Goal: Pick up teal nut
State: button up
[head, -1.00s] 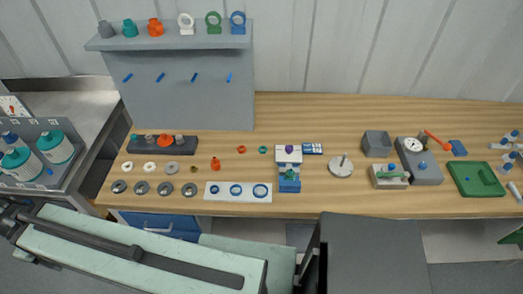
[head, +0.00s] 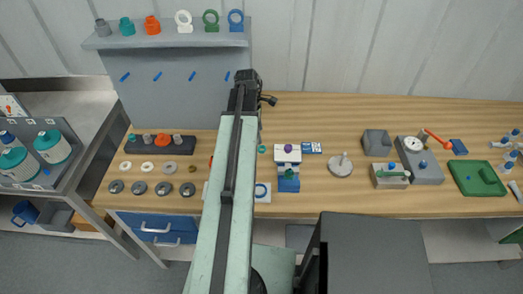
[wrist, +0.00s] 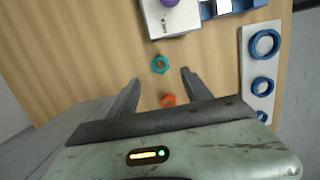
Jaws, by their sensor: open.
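The teal nut (wrist: 160,64) lies flat on the wooden bench. In the wrist view it is just beyond the fingertips and between their lines. In the head view the teal nut (head: 262,149) shows just right of my arm. My gripper (wrist: 158,75) is open and empty, with its two fingers apart. An orange nut (wrist: 168,101) lies closer in, between the fingers near the gripper body. In the head view my arm reaches over the bench and the fingertips cannot be made out.
A white and blue stand with a purple knob (head: 288,148) is right of the teal nut. A white plate (wrist: 252,85) with blue rings lies at the right of the wrist view. The grey back panel (head: 180,90) rises behind the bench. A round metal disc (head: 340,165) lies further right.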

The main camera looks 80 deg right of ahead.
aim_at(262, 150)
jog(key=shift+s+f+b, duration=0.15)
jog(key=shift+f+b, duration=1.2)
jog(key=shift+s+f+b, duration=0.2)
jog(key=shift+f+b, duration=1.2)
jog(key=shift+s+f+b, duration=0.15)
jog(key=shift+f+b, duration=1.2)
jog(key=shift+r, duration=0.2)
grip_shut()
